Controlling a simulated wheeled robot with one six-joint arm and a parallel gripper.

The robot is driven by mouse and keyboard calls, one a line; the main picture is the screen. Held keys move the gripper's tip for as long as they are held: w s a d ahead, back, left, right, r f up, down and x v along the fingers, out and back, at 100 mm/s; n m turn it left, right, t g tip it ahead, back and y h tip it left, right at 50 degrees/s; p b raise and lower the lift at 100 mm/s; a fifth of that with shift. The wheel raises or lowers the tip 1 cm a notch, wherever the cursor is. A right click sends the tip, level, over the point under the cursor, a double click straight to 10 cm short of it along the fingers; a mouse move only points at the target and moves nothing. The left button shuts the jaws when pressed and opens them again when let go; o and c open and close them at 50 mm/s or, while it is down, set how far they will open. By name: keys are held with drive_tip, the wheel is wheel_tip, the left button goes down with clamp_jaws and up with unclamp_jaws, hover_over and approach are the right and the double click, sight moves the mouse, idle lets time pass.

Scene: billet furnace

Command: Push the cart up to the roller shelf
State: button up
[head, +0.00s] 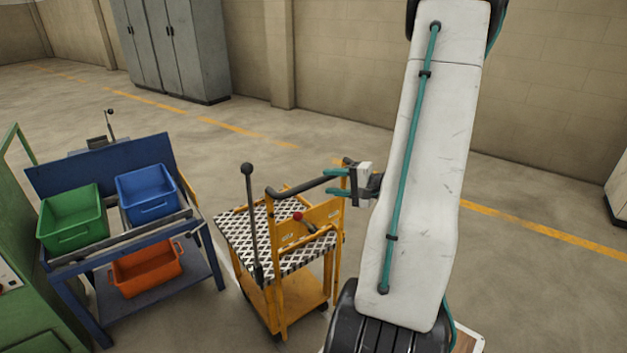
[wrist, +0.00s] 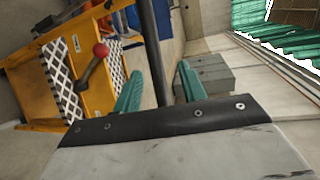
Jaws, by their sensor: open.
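The yellow cart (head: 275,290) with a black-and-white checkered deck (head: 232,228) stands in the middle of the head view. It fills the upper left of the wrist view (wrist: 40,80). Its dark handle bar (head: 292,188) extends toward my gripper (head: 333,182). In the wrist view the bar (wrist: 150,40) runs between my two teal fingers (wrist: 160,88), which are open around it. Contact cannot be told. The blue roller shelf (head: 90,166) stands to the left of the cart, with a gap of floor between them. Its bins hide much of its top.
The shelf carries a green bin (head: 72,218), a blue bin (head: 147,193) and, lower, an orange bin (head: 146,270). The cart has a black-knobbed lever (head: 249,215) and a red knob (head: 297,216). A green machine (head: 25,290) stands far left. Floor behind is clear up to grey cabinets (head: 175,45).

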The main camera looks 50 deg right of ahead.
sight(315, 180)
drive_tip(key=shift+s+d+f+m, duration=0.25)
drive_tip(key=shift+d+f+m, duration=0.1)
drive_tip(key=shift+d, duration=0.25)
drive_tip(key=shift+w+d+f+h, duration=0.1)
drive_tip(key=shift+w+h, duration=0.1)
drive_tip(key=shift+h, duration=0.1)
drive_tip(key=x, duration=0.7)
drive_tip(key=shift+w, duration=0.1)
drive_tip(key=shift+c, duration=0.2)
clamp_jaws()
